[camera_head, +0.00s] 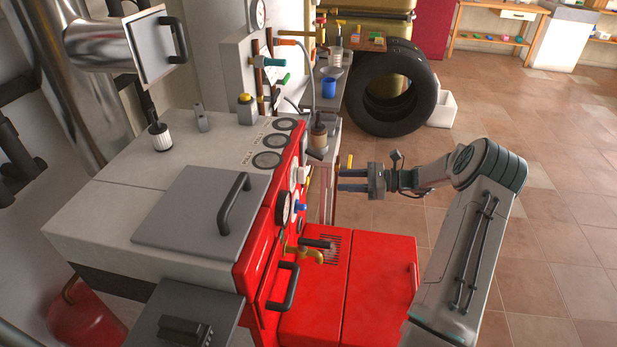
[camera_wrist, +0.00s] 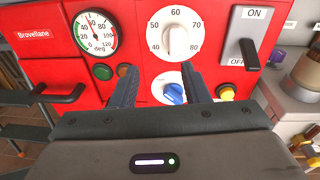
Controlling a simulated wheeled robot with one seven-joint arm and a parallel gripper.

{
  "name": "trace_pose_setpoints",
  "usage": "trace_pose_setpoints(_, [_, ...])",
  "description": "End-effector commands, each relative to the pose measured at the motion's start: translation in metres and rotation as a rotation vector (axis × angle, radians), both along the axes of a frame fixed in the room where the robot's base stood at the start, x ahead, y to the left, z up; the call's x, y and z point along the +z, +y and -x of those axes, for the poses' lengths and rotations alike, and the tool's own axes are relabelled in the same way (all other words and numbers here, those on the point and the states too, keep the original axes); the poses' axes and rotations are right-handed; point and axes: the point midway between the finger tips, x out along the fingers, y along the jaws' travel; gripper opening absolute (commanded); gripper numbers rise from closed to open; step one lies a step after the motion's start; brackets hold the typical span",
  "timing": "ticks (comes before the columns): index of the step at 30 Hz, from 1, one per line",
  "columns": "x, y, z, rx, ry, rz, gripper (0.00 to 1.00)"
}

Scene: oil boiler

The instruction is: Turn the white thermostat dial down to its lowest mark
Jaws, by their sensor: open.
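The white thermostat dial (camera_wrist: 176,36) is a round white plate on the red boiler front, marked 40 to 80 with 60 at the top. Its raised white grip stands roughly upright; which end is the pointer I cannot tell. In the head view the white knob (camera_head: 303,174) sticks out of the red panel. My gripper (camera_head: 341,179) is open and empty, to the right of the panel and apart from it. In the wrist view the gripper's two dark fingers (camera_wrist: 160,70) point at the panel below the dial, with a blue knob (camera_wrist: 174,93) showing between them.
A temperature gauge (camera_wrist: 95,32) is left of the dial, and an ON/OFF lever switch (camera_wrist: 250,50) is right. Green and amber round lamps and a yellow button (camera_wrist: 226,92) sit lower. A brass tap (camera_head: 312,252) juts out below. Tiled floor (camera_head: 560,220) is open at right.

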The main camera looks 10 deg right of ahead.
Motion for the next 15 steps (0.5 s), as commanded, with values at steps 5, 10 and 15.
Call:
trace_pose_setpoints(5, [-0.012, -0.022, -0.008, -0.067, 0.015, -0.098, 0.42])
trace_pose_setpoints(10, [-0.012, -0.016, -0.013, -0.074, 0.018, -0.111, 0.42])
trace_pose_setpoints(15, [-0.011, 0.011, -0.023, -0.071, 0.019, -0.111, 0.42])
